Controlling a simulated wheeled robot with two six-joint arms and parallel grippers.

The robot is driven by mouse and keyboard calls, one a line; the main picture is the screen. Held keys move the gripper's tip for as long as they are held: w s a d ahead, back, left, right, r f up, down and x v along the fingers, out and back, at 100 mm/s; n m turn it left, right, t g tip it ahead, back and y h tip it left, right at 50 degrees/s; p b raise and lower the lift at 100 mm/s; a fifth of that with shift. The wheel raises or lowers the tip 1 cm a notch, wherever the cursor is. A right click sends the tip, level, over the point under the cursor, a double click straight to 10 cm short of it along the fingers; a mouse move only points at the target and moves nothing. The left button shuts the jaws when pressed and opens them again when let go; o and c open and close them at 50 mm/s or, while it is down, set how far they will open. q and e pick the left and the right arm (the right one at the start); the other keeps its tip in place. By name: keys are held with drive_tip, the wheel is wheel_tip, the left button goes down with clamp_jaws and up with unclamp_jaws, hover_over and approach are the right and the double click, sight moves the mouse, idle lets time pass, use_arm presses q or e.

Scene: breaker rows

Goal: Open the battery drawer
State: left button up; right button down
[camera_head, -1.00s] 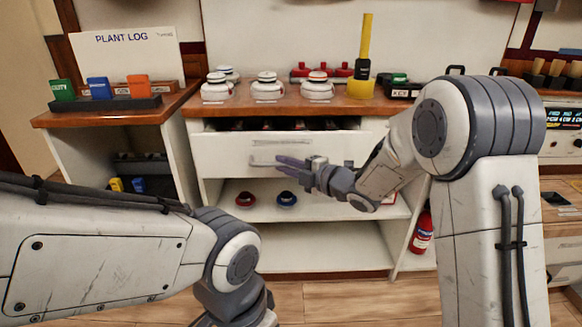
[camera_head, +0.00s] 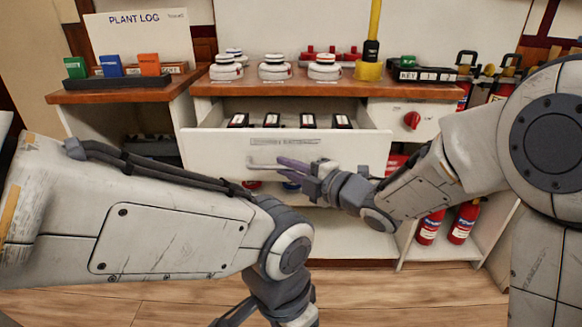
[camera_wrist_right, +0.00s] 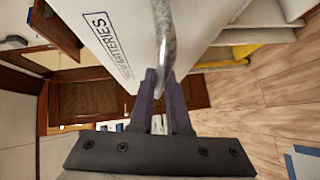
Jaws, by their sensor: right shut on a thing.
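The battery drawer (camera_head: 220,148) stands pulled out below the counter, its inside showing. Its white front also fills the upper middle of the right wrist view (camera_wrist_right: 125,25), with a label reading "BATTERIES". The metal bar handle (camera_head: 262,162) runs across the front; in the right wrist view the handle (camera_wrist_right: 164,35) reaches down between my fingers. My right gripper (camera_head: 285,164) is shut on the handle, its purple-grey fingers also in the right wrist view (camera_wrist_right: 160,88). Several dark battery blocks (camera_head: 272,120) stand inside the drawer. My left gripper (camera_head: 238,314) is low, cut by the bottom edge; its jaws are unclear.
White round detectors (camera_head: 274,70) and a yellow-handled tool (camera_head: 369,70) stand on the counter (camera_head: 300,88) above. A red knob (camera_head: 412,120) is right of the drawer. Fire extinguishers (camera_head: 463,222) stand lower right. My left forearm crosses the lower left.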

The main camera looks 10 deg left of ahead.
drive_tip(key=shift+s+a, duration=0.1)
drive_tip(key=shift+a, duration=0.05)
drive_tip(key=c, duration=0.9)
unclamp_jaws()
drive_tip(key=shift+d, duration=0.3)
drive_tip(key=shift+p+v, duration=1)
drive_tip(key=shift+v, duration=4)
